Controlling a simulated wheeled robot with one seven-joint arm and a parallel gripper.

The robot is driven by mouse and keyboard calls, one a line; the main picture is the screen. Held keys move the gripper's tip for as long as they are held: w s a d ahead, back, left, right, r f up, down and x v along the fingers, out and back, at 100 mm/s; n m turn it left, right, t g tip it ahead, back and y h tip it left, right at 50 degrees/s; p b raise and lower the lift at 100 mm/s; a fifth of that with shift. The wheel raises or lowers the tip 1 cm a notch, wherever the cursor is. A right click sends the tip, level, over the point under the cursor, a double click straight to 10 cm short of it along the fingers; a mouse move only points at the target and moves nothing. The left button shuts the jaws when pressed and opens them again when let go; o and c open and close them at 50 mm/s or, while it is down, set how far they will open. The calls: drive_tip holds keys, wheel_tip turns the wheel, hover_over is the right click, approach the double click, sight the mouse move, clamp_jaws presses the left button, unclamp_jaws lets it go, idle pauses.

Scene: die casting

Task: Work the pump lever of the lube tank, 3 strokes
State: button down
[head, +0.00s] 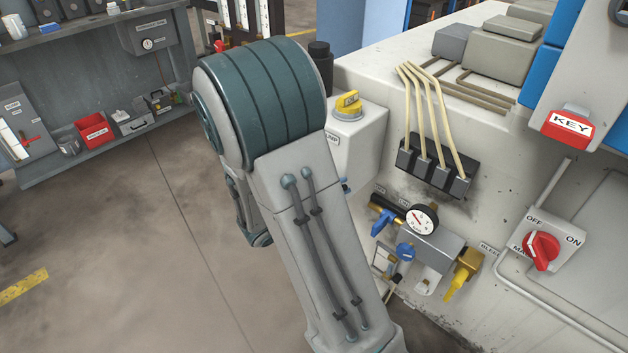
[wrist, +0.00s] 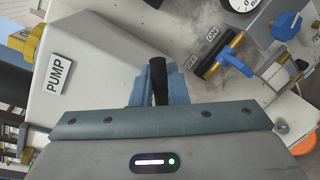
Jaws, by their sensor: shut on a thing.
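The lube tank (head: 352,145) is a pale box with a yellow cap (head: 348,104) on top, partly behind my arm in the head view. In the wrist view the tank (wrist: 105,65) carries a PUMP label (wrist: 58,75). The black pump lever (wrist: 159,82) stands out from the tank side, and my gripper's blue fingers (wrist: 156,88) are shut on it. The lever's base and the tank's lower part are hidden. In the head view my arm covers the lever and nearly all of the gripper.
Right of the tank are a pressure gauge (head: 422,219), a blue-handled valve (head: 383,220), which also shows in the wrist view (wrist: 236,62), a yellow valve (head: 463,275) and a red OFF/ON switch (head: 541,250). A shelf (head: 95,150) stands at left. The floor between is clear.

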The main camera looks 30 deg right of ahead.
drive_tip(key=shift+w+a+r+n+p, duration=0.1)
drive_tip(key=shift+w+r+n+p, duration=0.2)
drive_tip(key=shift+p, duration=0.3)
drive_tip(key=shift+w+a+r+n+p, duration=0.1)
drive_tip(key=shift+r+n+p, duration=0.1)
drive_tip(key=shift+r+p, duration=0.3)
drive_tip(key=n+p, duration=0.1)
drive_tip(key=p, duration=0.1)
drive_tip(key=w+r+n+p, duration=0.1)
drive_tip(key=shift+w+a+g+h+p, duration=0.2)
drive_tip(key=shift+g+h+p, duration=0.1)
drive_tip(key=shift+h+p, duration=0.1)
drive_tip(key=shift+w+a+n+p, duration=0.1)
drive_tip(key=shift+w+n+p, duration=0.1)
drive_tip(key=shift+n+p, duration=0.25)
drive_tip(key=shift+w+f+n, duration=0.15)
drive_tip(key=shift+w+n, duration=0.05)
drive_tip(key=shift+n, duration=0.05)
